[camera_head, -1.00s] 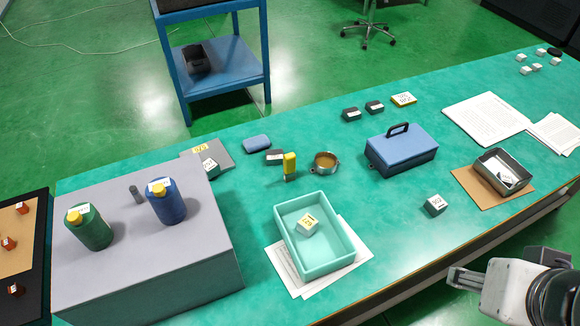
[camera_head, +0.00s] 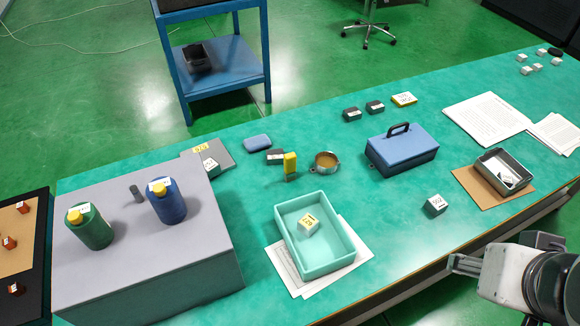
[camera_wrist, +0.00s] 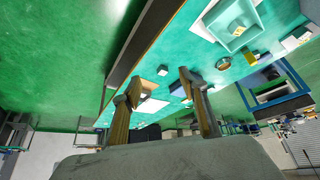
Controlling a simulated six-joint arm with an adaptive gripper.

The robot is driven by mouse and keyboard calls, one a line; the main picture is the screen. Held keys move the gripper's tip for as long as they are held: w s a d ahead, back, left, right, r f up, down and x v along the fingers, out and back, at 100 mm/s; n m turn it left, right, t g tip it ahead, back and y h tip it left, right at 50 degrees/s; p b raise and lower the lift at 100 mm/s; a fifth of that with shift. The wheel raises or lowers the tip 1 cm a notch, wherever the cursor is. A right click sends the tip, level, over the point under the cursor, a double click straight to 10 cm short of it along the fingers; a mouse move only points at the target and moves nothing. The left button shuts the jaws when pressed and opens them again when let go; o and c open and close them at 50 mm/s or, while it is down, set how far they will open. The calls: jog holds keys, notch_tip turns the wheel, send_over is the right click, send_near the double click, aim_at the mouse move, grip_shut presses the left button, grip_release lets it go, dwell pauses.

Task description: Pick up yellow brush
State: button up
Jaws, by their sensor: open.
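The yellow brush (camera_head: 290,163) stands upright on the green bench, between a dark block and a round brown-filled dish. It has a yellow upper part and a narrower lower part. It also shows in the wrist view as a small yellow piece (camera_wrist: 252,57) beside the mint tray. My gripper (camera_head: 498,253) is at the lower right of the head view, beyond the bench's front edge and far from the brush. In the wrist view its two fingers (camera_wrist: 160,88) are spread apart with nothing between them.
The mint tray (camera_head: 347,262) with a labelled cube lies in front of the brush. The round dish (camera_head: 326,160) and dark block (camera_head: 274,157) flank it. A blue toolbox (camera_head: 403,152) stands to the right. A grey box (camera_head: 150,262) bears two canisters at left.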

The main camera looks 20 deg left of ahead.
jog(key=w+a+f+n+t+y, duration=0.1)
jog(key=w+a+f+n+t, duration=0.15)
jog(key=w+a, duration=0.7)
jog(key=w+a+f+n+t+y, duration=0.15)
jog(key=w+a+f, duration=0.25)
jog(key=w, duration=1)
jog(key=n+y, duration=0.5)
jog(key=y, duration=0.2)
send_near(289, 160)
jog(key=x, duration=0.3)
jog(key=shift+w+f, duration=0.15)
jog(key=shift+f, duration=0.1)
jog(key=shift+a, duration=0.1)
jog(key=shift+x, duration=1.3)
jog(key=shift+w, duration=0.1)
